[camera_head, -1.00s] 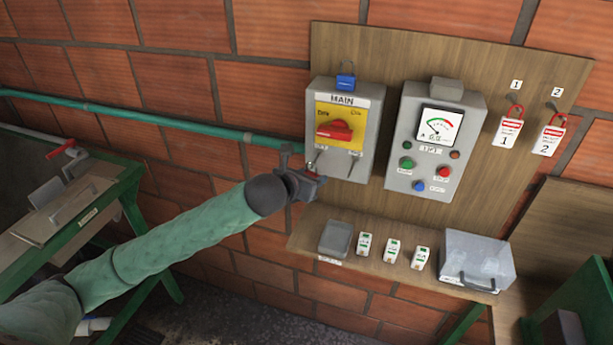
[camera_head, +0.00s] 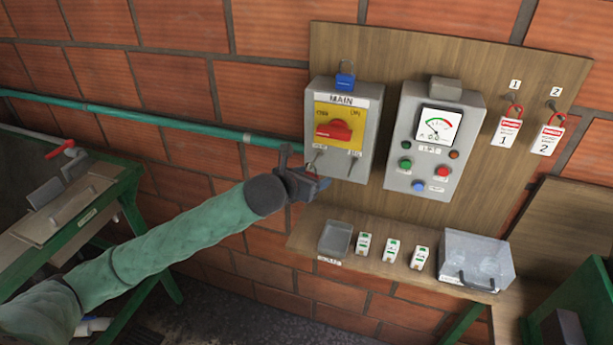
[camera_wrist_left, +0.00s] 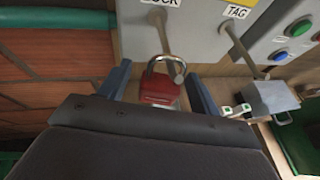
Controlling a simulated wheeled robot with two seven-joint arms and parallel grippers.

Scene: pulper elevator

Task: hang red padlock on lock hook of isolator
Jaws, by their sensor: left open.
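The isolator (camera_head: 364,116) is a grey box with a yellow plate and a red rotary handle, under a MAIN label. Two hooks project from its lower front. The lock hook (camera_wrist_left: 162,38) is under the LOCK label in the left wrist view. The red padlock (camera_wrist_left: 160,88) hangs upright there, its shackle appearing to loop around the hook's end. My left gripper (camera_head: 312,184) is just below the isolator's lower left corner. Its fingers (camera_wrist_left: 160,92) stand open on either side of the padlock body, with gaps visible. My right gripper is not in view.
A blue padlock (camera_head: 345,80) is on top of the isolator. The meter box (camera_head: 434,140) stands to its right. Below, the shelf (camera_head: 310,228) holds a grey tray (camera_head: 335,238), small breakers and a clear box (camera_head: 476,262).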

